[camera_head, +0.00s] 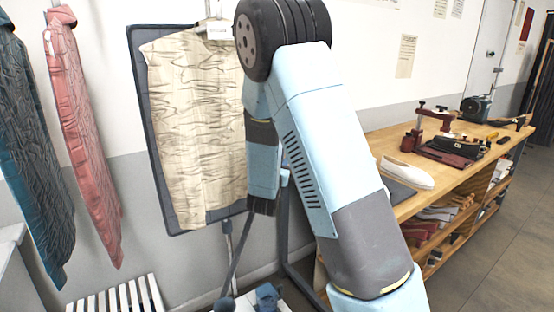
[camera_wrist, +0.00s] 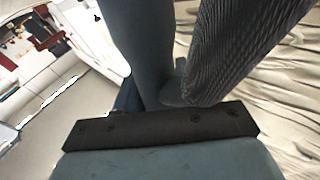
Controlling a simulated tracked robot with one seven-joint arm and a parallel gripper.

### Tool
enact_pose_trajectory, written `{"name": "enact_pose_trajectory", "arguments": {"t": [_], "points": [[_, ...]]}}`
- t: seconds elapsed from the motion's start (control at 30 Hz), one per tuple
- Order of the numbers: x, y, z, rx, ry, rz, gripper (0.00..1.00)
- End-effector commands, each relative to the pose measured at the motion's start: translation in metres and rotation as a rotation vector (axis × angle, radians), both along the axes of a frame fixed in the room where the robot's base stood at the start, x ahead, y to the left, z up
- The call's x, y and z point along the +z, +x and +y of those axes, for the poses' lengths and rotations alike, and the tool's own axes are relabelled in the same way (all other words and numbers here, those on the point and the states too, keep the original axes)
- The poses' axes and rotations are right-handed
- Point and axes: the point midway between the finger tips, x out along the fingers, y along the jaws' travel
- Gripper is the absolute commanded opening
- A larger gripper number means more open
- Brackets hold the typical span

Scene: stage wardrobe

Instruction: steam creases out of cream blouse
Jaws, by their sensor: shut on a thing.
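The cream blouse (camera_head: 190,125) hangs flat against a dark upright board (camera_head: 146,130) in the head view, with wavy creases across most of its front. My arm covers its right side. My gripper (camera_head: 262,206) is at the blouse's lower right, pointing down, with its fingers hard to make out. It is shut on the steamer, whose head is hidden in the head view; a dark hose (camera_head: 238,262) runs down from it. In the wrist view, a dark ribbed part (camera_wrist: 240,50) shows at my gripper (camera_wrist: 176,92), with creased cream cloth (camera_wrist: 290,105) behind it. Contact cannot be told.
A dark teal garment (camera_head: 35,150) and a pink garment (camera_head: 85,140) hang at left. A slatted stool (camera_head: 118,296) stands below. Open floor lies beyond the bench.

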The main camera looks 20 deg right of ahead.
Motion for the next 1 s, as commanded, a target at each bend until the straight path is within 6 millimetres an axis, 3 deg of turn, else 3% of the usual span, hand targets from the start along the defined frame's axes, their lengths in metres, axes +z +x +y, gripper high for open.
{"name": "enact_pose_trajectory", "arguments": {"t": [1.0], "points": [[-0.037,0.0,0.0,0.0,-0.001,0.0,0.0]]}}
